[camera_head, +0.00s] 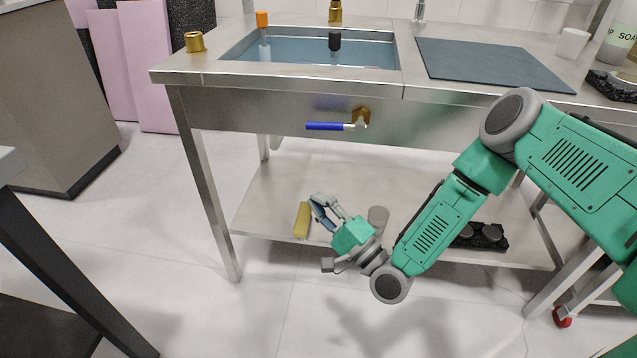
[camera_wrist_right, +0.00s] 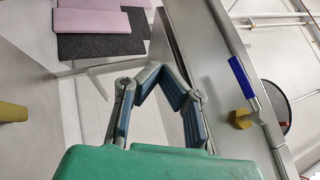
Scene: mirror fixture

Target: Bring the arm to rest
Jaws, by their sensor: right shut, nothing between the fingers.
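My right gripper (camera_head: 323,211) hangs low in front of the steel sink bench (camera_head: 280,102), at about the height of its lower shelf (camera_head: 325,170). The green right arm reaches in from the right, bent downward at the elbow. In the right wrist view the gripper's fingers (camera_wrist_right: 160,80) are bent inward with their tips close together, and nothing is between them. My left gripper is not in view.
A blue-handled valve (camera_head: 335,126) sticks out of the bench front above the gripper. A yellow object (camera_head: 302,220) and a grey cylinder (camera_head: 378,218) are near the gripper at the shelf.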

